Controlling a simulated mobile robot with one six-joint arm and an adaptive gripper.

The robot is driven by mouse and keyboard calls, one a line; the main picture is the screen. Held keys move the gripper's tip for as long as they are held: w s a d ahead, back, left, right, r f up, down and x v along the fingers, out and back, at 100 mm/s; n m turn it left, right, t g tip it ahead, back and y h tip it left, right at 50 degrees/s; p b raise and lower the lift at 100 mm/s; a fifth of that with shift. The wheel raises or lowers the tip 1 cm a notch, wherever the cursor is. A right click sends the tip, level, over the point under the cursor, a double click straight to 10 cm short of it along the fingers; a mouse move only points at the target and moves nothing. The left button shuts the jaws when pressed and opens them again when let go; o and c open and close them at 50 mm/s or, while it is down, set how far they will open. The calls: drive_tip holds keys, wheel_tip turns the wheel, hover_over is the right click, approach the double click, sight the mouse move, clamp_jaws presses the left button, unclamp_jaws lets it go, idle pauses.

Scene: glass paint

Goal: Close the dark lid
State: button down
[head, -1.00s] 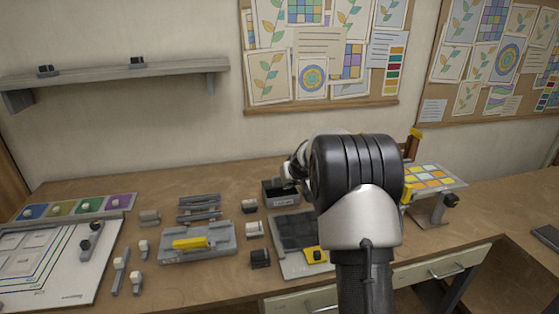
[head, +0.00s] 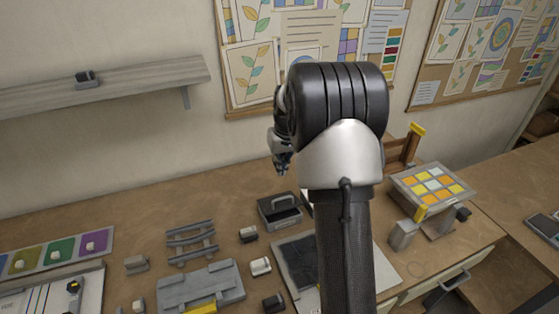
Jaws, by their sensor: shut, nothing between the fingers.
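A small dark grey box (head: 284,222) stands on the bench left of my arm. Its dark lid (head: 277,200), with a light handle, appears raised at the back, and a dark opening shows in front of it. The exact lid angle is hard to tell. My gripper (head: 283,168) is shut and empty, above and behind the box in the picture, apart from it. My arm partly hides the gripper's far side.
Small blocks (head: 261,266) and a grey fixture (head: 200,285) lie left of my arm. A dark panel (head: 296,262) lies in front of the box. A raised colour-tile stand (head: 433,186) is at right. A wall shelf (head: 140,87) is at upper left.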

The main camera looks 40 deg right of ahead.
hover_over(280, 204)
drive_tip(key=w, duration=0.2)
wheel_tip(280, 204, down, 6)
drive_tip(key=shift+s+d+f+b, duration=0.2)
drive_tip(key=shift+s+f+b, duration=0.45)
drive_tip(key=shift+f, duration=0.15)
drive_tip(key=shift+s+f, duration=0.2)
drive_tip(key=shift+f, duration=0.25)
drive_tip(key=shift+a, duration=0.1)
